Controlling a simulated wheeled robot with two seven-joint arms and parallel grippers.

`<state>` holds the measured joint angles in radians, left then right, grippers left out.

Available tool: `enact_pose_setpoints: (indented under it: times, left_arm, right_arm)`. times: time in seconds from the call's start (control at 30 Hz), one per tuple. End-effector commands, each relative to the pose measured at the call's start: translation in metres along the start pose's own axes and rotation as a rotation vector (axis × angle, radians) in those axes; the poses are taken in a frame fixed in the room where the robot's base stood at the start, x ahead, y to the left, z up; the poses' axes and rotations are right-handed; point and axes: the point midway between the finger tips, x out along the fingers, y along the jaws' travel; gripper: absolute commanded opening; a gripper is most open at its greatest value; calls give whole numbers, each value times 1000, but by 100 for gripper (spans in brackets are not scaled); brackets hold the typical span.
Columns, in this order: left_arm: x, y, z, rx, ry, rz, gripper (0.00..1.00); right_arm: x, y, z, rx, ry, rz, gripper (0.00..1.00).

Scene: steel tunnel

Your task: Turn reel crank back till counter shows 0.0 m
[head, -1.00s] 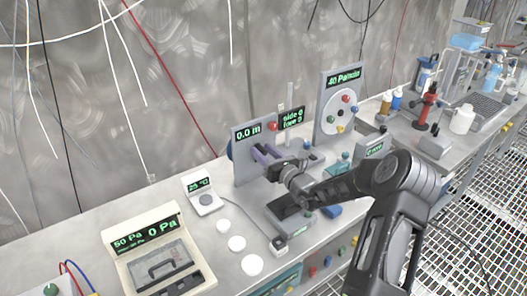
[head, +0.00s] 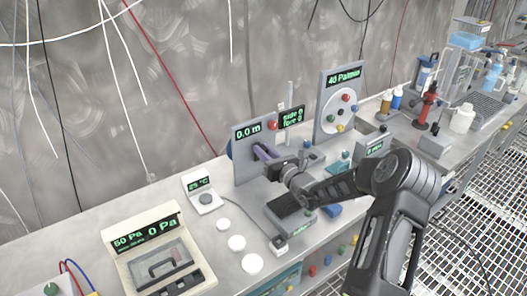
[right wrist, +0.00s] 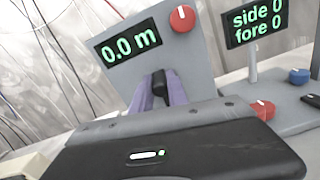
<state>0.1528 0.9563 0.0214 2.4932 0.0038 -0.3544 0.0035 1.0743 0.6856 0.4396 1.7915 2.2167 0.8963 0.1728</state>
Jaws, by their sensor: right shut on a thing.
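The reel's grey upright panel (head: 241,172) stands on the bench in the head view. Its green counter (head: 247,131) reads 0.0 m, and the counter reads the same in the right wrist view (right wrist: 131,42). My right gripper (head: 262,152) has purple fingers and is at the panel's front. In the right wrist view its fingers are shut on the dark crank handle (right wrist: 160,82), which shows between them. The rest of the crank is hidden by the gripper. My left gripper is in neither view.
A red knob (right wrist: 183,18) sits beside the counter. A "side 0, fore 0" display (head: 291,118) stands just right of the panel. A disc panel (head: 341,105) is farther right. White discs (head: 237,243) and a pressure case (head: 160,255) lie to the left.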

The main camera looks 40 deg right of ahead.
Motion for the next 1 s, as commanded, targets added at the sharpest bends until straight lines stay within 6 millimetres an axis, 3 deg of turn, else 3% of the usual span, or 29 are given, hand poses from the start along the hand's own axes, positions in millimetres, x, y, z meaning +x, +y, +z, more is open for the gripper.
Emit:
enact_pose_setpoints:
  times: [0.37,1.0]
  left_arm:
    - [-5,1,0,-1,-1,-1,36]
    - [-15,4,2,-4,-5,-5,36]
  right_arm:
    - [0,-5,1,90,1,0,0]
    - [0,-27,-2,477,3,-2,0]
